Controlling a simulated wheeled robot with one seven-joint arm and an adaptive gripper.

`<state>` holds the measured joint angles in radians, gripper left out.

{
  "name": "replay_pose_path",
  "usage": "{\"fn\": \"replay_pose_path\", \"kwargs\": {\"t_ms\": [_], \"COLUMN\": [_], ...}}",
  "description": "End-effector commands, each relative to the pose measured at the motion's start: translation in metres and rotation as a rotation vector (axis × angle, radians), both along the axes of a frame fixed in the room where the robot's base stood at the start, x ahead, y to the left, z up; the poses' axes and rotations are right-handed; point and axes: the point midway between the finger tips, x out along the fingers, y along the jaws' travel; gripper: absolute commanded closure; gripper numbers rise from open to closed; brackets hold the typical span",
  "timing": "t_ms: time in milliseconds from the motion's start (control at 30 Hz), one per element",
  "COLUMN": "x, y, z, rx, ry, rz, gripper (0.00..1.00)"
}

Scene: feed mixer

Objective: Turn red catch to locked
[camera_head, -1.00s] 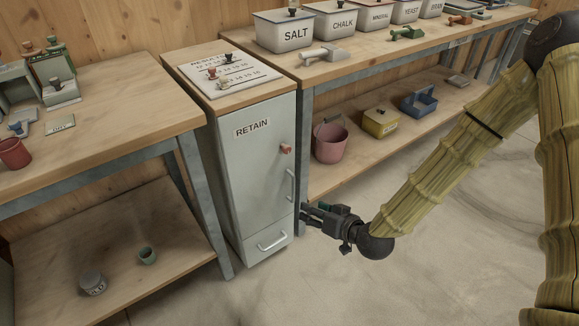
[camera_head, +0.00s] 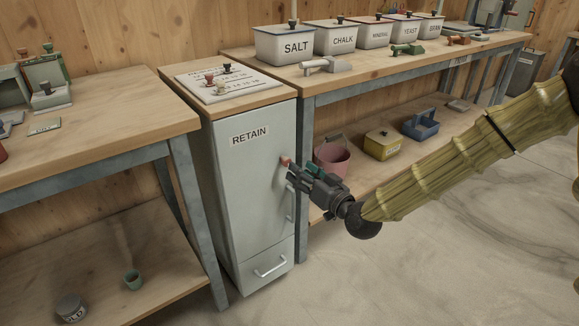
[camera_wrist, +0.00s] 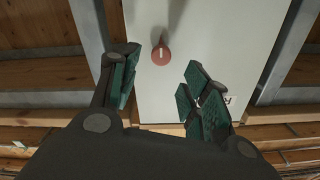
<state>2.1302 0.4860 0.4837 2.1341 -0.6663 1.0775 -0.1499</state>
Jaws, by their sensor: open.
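The red catch (camera_head: 286,161) is a small knob on the upper right of the grey RETAIN cabinet door (camera_head: 238,185). In the wrist view the catch (camera_wrist: 161,54) is a red round knob with a pale line, lying ahead of the fingers and between their directions. My gripper (camera_head: 297,172) is close to the catch in the head view and partly covers the door beside it. In the wrist view my gripper (camera_wrist: 160,90) is open, with green pads spread apart and nothing between them. I cannot tell whether a finger touches the catch.
A vertical door handle (camera_head: 290,203) sits below the catch, and a drawer handle (camera_head: 270,266) is lower. A bench with labelled bins such as SALT (camera_head: 296,46) stands to the right. A pink bucket (camera_head: 331,158) is on its lower shelf. The floor in front is clear.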

Motion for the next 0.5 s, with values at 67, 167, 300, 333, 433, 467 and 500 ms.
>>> {"fn": "replay_pose_path", "kwargs": {"t_ms": [67, 167, 300, 333, 433, 467, 500], "x": [0.011, 0.024, 0.038, 0.04, 0.046, 0.047, 0.048], "y": [0.009, 0.017, 0.028, 0.029, 0.034, 0.035, 0.035], "z": [-0.002, -0.002, -0.001, -0.001, -0.001, -0.001, -0.001], "rx": [0.0, -0.001, -0.001, -0.001, -0.001, -0.001, -0.001], "ry": [-0.001, -0.001, -0.001, -0.001, 0.001, 0.001, 0.001], "rz": [0.002, 0.0, 0.001, 0.0, 0.0, 0.0, 0.0], "gripper": [0.53, 0.53, 0.53, 0.53, 0.53, 0.53, 0.53]}}
